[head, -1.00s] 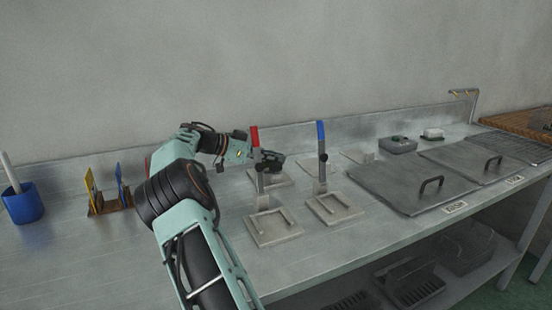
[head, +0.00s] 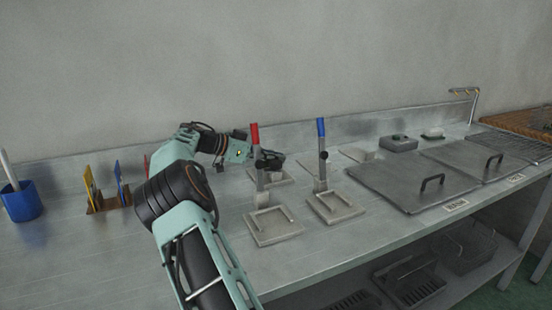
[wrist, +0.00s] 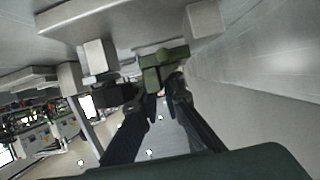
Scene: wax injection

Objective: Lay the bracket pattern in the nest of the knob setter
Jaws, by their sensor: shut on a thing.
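My gripper (head: 272,160) is over the bench, behind and close to the red-handled lever (head: 255,135). In the wrist view my gripper (wrist: 160,92) is shut on a green wax piece, the bracket pattern (wrist: 164,66). The pattern cannot be made out in the head view. A blue-handled lever (head: 321,130) stands to the right. Pale square plates with raised edges lie before the red lever (head: 273,236) and the blue lever (head: 335,216). I cannot tell which station is the knob setter. Another pale plate (head: 284,181) is partly hidden near my gripper.
A blue cup (head: 21,206) and a rack (head: 110,205) with coloured cards stand at the left. Lidded metal plates with handles (head: 408,192) and a grey box (head: 398,143) lie at the right. The front left bench is clear.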

